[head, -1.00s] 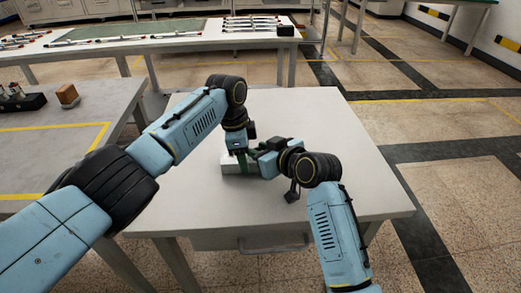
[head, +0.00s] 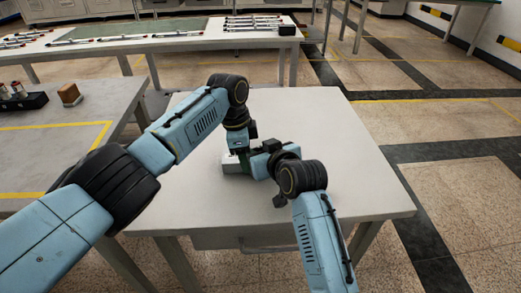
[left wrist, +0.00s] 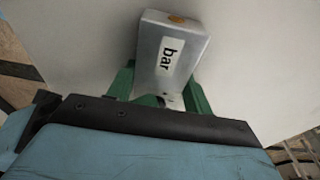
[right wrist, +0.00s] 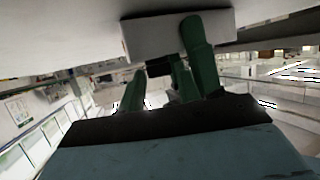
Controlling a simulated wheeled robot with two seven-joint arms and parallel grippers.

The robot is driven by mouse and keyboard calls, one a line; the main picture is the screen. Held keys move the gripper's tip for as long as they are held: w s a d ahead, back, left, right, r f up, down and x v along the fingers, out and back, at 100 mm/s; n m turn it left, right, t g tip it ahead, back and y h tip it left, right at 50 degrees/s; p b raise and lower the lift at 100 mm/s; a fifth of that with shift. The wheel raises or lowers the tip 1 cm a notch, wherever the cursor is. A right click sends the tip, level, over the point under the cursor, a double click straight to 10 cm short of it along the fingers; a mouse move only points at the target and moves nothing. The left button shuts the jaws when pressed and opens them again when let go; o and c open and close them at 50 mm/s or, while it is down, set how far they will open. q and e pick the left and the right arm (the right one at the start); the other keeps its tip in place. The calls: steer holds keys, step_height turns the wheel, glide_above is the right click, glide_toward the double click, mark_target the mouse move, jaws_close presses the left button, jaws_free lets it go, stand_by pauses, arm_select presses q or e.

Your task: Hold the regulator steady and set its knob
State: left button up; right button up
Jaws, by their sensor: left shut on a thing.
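The regulator (left wrist: 172,48) is a small grey box with a "bar" label and an orange spot on its end. It sits on the light table, and its pale side shows in the head view (head: 232,165). My left gripper (left wrist: 160,92) has its green fingers closed on either side of it. My right gripper (right wrist: 168,75) is close beside the regulator, its green fingers apart. In the right wrist view a dark piece, perhaps the knob (right wrist: 158,69), shows between them under the grey body (right wrist: 155,35). I cannot tell whether the fingers touch it.
The table (head: 310,125) is otherwise clear. A bench (head: 50,155) at the left bears a brown block (head: 69,94) and a black holder (head: 22,101). A long table (head: 135,52) behind bears several rods. Open floor lies to the right.

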steer(key=shift+s, duration=0.1)
steer(key=v, duration=1.2)
arm_select(q)
steer(key=o, duration=1.4)
